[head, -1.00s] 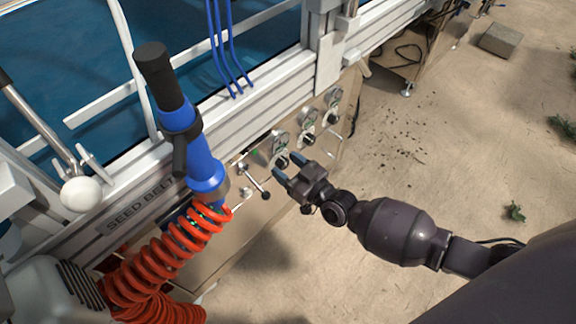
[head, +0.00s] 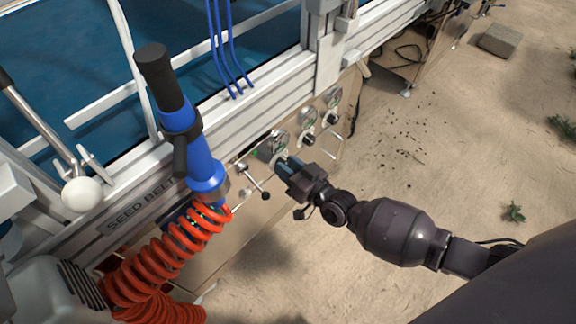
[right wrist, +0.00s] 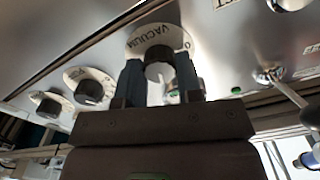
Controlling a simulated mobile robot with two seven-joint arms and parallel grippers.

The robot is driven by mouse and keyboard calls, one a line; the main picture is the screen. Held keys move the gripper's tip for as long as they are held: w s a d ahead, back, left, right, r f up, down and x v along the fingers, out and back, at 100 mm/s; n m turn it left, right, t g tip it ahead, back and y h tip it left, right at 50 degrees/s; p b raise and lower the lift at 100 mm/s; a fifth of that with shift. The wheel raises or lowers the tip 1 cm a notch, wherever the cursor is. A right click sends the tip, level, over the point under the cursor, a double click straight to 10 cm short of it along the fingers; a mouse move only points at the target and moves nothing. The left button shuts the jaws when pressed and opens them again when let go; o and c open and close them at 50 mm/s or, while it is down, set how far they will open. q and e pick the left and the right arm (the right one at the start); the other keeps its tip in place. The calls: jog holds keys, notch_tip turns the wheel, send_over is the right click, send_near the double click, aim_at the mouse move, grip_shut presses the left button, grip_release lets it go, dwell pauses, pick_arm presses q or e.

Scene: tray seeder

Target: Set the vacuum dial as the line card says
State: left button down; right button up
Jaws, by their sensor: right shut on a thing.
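The vacuum dial (right wrist: 158,65) shows in the right wrist view as a dark knob on a pale round plate lettered VACUUM (right wrist: 146,40). My right gripper (right wrist: 160,84) has a finger on each side of this knob and is shut on it. In the head view my right gripper (head: 285,167) reaches the panel from the right and its fingers largely hide the knob, below a gauge (head: 279,141). The dial's setting cannot be read. The line card cannot be made out. My left gripper is not in view.
Two more dials (right wrist: 89,90) (right wrist: 47,106) sit along the same panel. A T-shaped lever (head: 254,181) is left of my right gripper. A blue hand tool (head: 206,171) with an orange coiled hose (head: 150,268) hangs further left. The sandy floor at right is mostly clear.

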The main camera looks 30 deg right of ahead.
jog(key=shift+m, duration=1.1)
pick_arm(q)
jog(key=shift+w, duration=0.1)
pick_arm(e)
jog(key=o, duration=0.9)
jog(key=shift+o, duration=0.2)
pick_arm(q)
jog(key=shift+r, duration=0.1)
pick_arm(e)
jog(key=shift+s, duration=0.1)
pick_arm(q)
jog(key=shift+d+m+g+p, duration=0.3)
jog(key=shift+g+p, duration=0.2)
jog(key=shift+p, duration=0.6)
pick_arm(e)
jog(key=v, duration=1)
jog(key=shift+s, duration=0.35)
